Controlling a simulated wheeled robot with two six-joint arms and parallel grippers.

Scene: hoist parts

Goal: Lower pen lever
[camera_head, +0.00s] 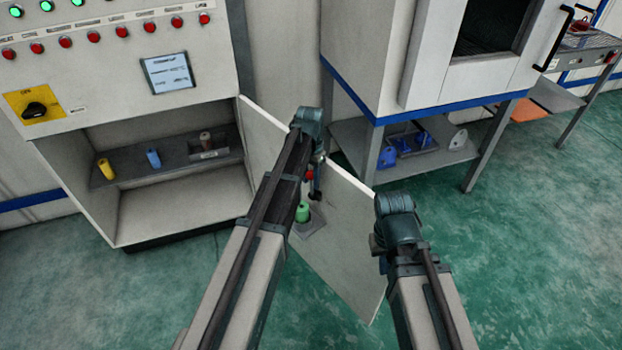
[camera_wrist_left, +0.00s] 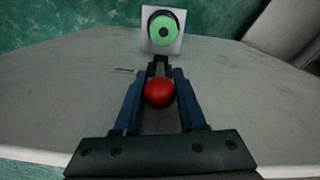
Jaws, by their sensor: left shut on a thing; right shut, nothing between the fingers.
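A red ball knob (camera_head: 309,174) sits beside a white upright panel (camera_head: 350,240). My left gripper (camera_head: 314,186) is at the knob, partly hidden by my arm. In the left wrist view, the red knob (camera_wrist_left: 159,92) is between the two blue fingers of the left gripper (camera_wrist_left: 158,88), which is shut on it. A short black piece (camera_wrist_left: 160,66) shows just beyond the knob. A green round part (camera_head: 302,212) on a grey square plate is below the gripper. My right gripper (camera_head: 377,245) is right of the panel, shut and empty; its fingertips are hard to see.
A cabinet (camera_head: 110,130) with red buttons and a shelf of yellow, blue and brown cylinders stands left. A white machine (camera_head: 400,60) on a blue-edged stand is behind, with blue parts on its lower shelf. Green floor (camera_head: 540,240) is clear at right.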

